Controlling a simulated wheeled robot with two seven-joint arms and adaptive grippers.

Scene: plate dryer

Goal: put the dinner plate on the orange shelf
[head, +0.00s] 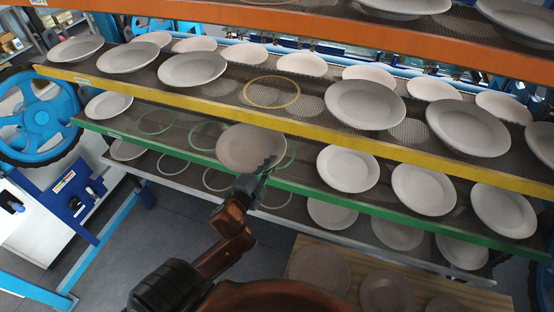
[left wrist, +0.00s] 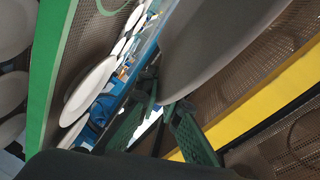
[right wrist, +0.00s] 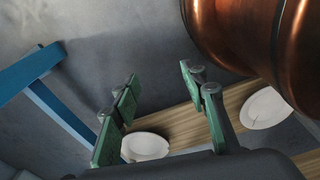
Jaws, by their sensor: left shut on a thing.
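The dinner plate (head: 250,148), round and grey, is in my left gripper (head: 264,168), in front of the green-edged level. The fingers are shut on its near edge. In the left wrist view the plate (left wrist: 215,40) shows large and steeply angled, beyond the left gripper's fingers (left wrist: 163,106). The orange shelf (head: 300,24) crosses the top of the head view, above and apart from the plate; its upper side is partly out of view. My right gripper (right wrist: 160,80) is open and empty in the right wrist view; I do not make it out in the head view.
The yellow shelf (head: 200,98) holds several plates and an empty yellow ring (head: 272,92). The green shelf (head: 340,192) below has plates at right and empty rings at left. A wooden board (head: 305,243) with plates lies lower. A blue handwheel (head: 35,115) stands at left.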

